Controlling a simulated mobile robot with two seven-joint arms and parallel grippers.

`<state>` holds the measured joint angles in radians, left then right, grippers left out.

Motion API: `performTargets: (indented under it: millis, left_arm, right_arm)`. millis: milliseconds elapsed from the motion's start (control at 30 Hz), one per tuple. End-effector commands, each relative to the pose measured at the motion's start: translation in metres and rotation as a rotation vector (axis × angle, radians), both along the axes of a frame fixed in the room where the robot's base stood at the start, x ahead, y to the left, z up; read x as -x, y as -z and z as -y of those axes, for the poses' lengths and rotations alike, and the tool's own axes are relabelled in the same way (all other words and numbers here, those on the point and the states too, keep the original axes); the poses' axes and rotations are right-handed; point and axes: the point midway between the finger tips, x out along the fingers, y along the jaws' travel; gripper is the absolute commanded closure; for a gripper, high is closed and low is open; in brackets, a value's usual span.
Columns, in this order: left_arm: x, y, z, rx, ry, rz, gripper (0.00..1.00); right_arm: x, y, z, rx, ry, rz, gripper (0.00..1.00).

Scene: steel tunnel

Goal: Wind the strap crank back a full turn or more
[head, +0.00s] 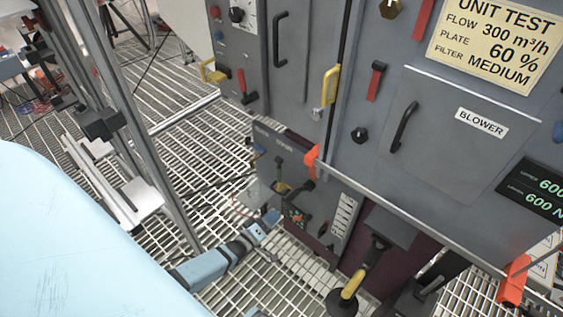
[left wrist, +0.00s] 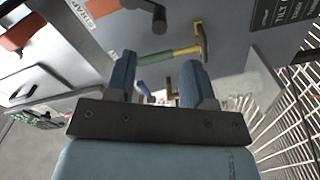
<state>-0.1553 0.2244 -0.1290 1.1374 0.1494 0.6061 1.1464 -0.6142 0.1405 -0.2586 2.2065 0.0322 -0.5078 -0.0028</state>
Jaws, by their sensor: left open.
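My left gripper (head: 268,228) reaches in from the lower left in the head view, low beside the small grey panel (head: 345,215). In the left wrist view its two blue fingers (left wrist: 160,80) are apart, with nothing visibly held between them. Beyond the fingertips, a black crank-like arm with a round knob (left wrist: 158,20) shows at the top, near a white label reading STRAP (left wrist: 95,8). I take it for the strap crank; its mount is cut off. A green and yellow handle (left wrist: 175,54) lies across the view just beyond the fingers.
The tall grey cabinet (head: 440,130) with handles and knobs stands behind and above the small panel. A yellow-gripped black lever (head: 352,285) stands to the right. Metal posts (head: 125,110) rise at left. Open grating (head: 190,130) covers the floor.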

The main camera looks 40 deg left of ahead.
Motion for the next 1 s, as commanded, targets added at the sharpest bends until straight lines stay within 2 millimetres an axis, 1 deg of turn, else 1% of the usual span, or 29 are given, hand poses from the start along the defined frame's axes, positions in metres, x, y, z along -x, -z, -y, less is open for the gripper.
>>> performTargets:
  millis: [33,100,233,1000]
  left_arm:
    - [0.009,-0.001,-0.001,0.000,0.000,-0.001,0.52]
    - [0.017,-0.001,-0.001,0.000,0.001,0.000,0.52]
    - [0.026,0.000,-0.002,0.000,0.001,0.000,0.52]
    - [0.028,0.001,-0.002,0.000,0.000,-0.001,0.52]
  right_arm:
    - [0.000,0.001,0.000,0.001,0.001,-0.005,0.57]
    - [0.001,0.002,0.000,0.003,0.002,-0.009,0.57]
    - [0.001,0.002,0.000,0.003,0.002,-0.009,0.57]
    - [-0.001,-0.001,-0.002,-0.001,-0.001,-0.002,0.57]
